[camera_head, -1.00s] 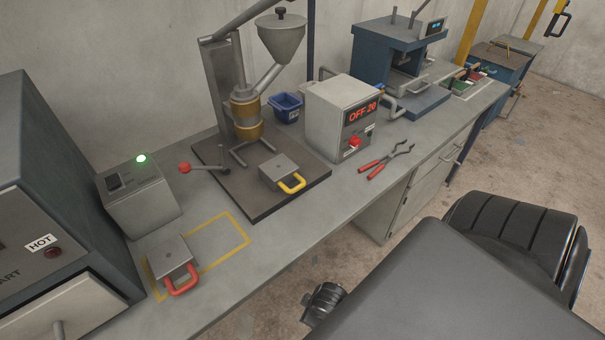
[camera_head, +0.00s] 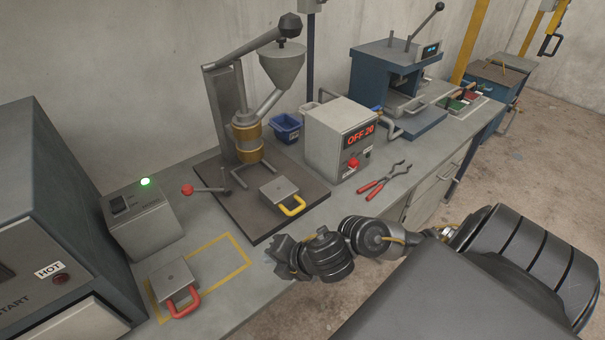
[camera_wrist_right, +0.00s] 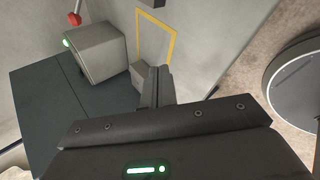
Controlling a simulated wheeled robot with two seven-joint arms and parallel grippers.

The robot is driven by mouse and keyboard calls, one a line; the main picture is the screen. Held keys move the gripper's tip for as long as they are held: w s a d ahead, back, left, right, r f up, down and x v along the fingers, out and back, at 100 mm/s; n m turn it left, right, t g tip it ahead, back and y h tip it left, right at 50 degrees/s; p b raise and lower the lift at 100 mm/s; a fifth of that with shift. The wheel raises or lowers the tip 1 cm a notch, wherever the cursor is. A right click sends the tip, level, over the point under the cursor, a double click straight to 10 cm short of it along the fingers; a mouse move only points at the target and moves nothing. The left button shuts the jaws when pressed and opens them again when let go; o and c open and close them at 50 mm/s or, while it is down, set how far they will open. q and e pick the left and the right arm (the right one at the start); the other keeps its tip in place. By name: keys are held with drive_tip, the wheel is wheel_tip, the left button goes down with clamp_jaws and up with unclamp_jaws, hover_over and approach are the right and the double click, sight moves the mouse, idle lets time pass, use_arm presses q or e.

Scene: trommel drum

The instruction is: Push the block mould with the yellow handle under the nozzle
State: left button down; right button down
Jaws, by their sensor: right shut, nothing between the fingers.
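The block mould with the yellow handle (camera_head: 279,188) is a grey block on the dark base plate (camera_head: 310,197) of the injection machine. Its yellow handle (camera_head: 293,207) points toward the front right. The nozzle end (camera_head: 248,161) is below the brass-coloured barrel, behind and left of the mould; the mould is in front of it, not beneath it. My right gripper (camera_head: 277,252) is over the bench front edge, in front of the base plate and apart from the mould. Its fingers are shut and empty in the right wrist view (camera_wrist_right: 156,86). My left gripper is not in view.
A second mould with a red handle (camera_head: 173,279) sits in a yellow outline (camera_head: 240,262) at left. A red-knobbed lever (camera_head: 188,189) lies left of the plate.

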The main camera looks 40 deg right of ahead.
sight(285, 200)
drive_tip(key=d+r+n+g+h, duration=0.3)
drive_tip(key=d+n, duration=1)
drive_tip(key=d, duration=0.5)
drive_tip(key=b+x, duration=0.3)
drive_tip(key=x, duration=0.7)
drive_tip(key=shift+s+a+f, duration=0.1)
drive_tip(key=shift+s+f, duration=0.05)
drive_tip(key=shift+f, duration=0.05)
drive_tip(key=w+p, duration=0.1)
drive_tip(key=w, duration=0.2)
drive_tip(key=shift+w+r, duration=0.15)
drive_tip(key=shift+w, duration=0.45)
